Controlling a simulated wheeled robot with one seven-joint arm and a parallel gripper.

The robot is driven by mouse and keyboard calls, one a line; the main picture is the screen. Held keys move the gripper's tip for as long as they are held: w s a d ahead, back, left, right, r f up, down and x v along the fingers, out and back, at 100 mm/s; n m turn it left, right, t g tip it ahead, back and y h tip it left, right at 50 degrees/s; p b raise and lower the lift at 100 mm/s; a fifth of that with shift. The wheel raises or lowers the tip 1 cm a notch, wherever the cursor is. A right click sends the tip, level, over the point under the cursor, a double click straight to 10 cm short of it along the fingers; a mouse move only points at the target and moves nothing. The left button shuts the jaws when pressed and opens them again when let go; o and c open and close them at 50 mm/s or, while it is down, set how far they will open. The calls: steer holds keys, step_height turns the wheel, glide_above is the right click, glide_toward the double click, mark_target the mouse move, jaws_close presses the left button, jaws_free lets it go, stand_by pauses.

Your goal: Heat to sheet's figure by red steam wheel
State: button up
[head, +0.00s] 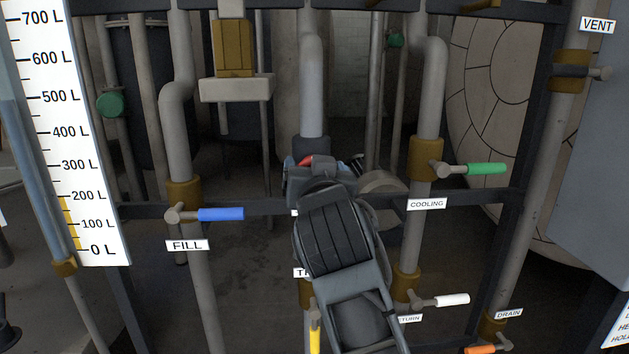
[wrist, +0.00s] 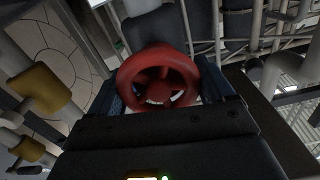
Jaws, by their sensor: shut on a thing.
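The red steam wheel (wrist: 158,78) shows in the wrist view as a spoked ring between the two fingers of my gripper (wrist: 165,97). The gripper is shut on the wheel, one finger at each side of its rim. In the head view my gripper (head: 318,172) is in front of the middle pipe, and only a small bit of the red wheel (head: 305,161) shows past it. My arm hides most of the wheel there. The sheet (head: 617,335) shows only as a cut-off corner at the lower right edge, with its figures out of view.
A blue FILL handle (head: 220,214) is at left and a green COOLING handle (head: 486,169) at right. A white handle (head: 452,300), an orange DRAIN handle (head: 480,349) and a yellow handle (head: 315,340) sit lower. The litre scale (head: 75,130) stands at far left.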

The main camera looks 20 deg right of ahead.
steer(key=shift+m+b, duration=0.3)
steer(key=shift+m, duration=0.3)
steer(key=o, duration=0.9)
steer(key=shift+s, duration=0.15)
steer(key=v, duration=0.7)
steer(key=shift+s+a, duration=0.1)
steer(key=shift+s, duration=0.15)
